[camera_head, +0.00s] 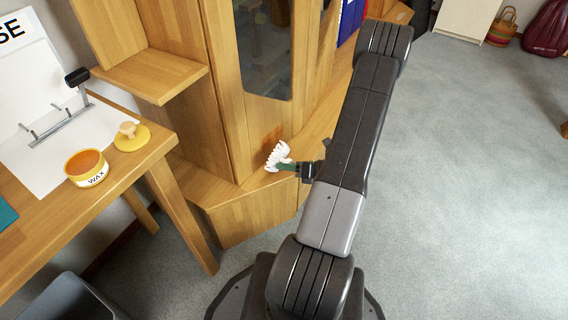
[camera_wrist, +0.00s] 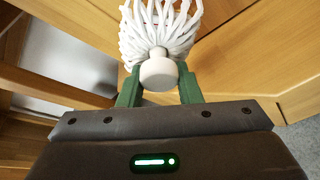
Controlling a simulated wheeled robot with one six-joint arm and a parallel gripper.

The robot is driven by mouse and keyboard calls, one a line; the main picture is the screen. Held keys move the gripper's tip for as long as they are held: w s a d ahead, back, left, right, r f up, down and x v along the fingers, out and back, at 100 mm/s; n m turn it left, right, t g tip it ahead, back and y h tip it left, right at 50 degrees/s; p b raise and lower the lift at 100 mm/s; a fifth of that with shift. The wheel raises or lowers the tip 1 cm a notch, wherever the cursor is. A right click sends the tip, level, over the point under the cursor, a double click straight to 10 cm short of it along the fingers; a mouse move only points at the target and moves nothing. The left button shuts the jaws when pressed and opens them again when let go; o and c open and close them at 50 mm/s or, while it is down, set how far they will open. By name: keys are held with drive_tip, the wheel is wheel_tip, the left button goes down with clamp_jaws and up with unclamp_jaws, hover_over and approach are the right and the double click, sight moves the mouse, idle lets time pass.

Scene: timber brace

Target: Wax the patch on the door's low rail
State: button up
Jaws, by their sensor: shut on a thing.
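My gripper (camera_head: 287,166) is shut on the round white handle of a white applicator (camera_head: 277,155) with a head of loose strands. In the wrist view my green fingers (camera_wrist: 160,88) stand on both sides of the handle, and the strands of the applicator (camera_wrist: 160,28) spread beyond it. The wooden door (camera_head: 233,120) has a darker reddish patch (camera_head: 273,136) low on its face, just above the applicator in the head view. I cannot tell whether the strands touch the door. The open wax tin (camera_head: 88,178), with orange wax inside, stands on the table at left.
A yellow lid with a knob (camera_head: 131,137) lies beside the tin on the wooden table (camera_head: 150,155). A wooden ledge (camera_head: 240,205) juts out below the door. A wooden shelf (camera_head: 155,75) sticks out at upper left.

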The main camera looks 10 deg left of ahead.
drive_tip(key=shift+s+d, duration=0.35)
drive_tip(key=shift+d, duration=0.35)
drive_tip(key=shift+s+d, duration=0.35)
drive_tip(key=shift+d, duration=0.3)
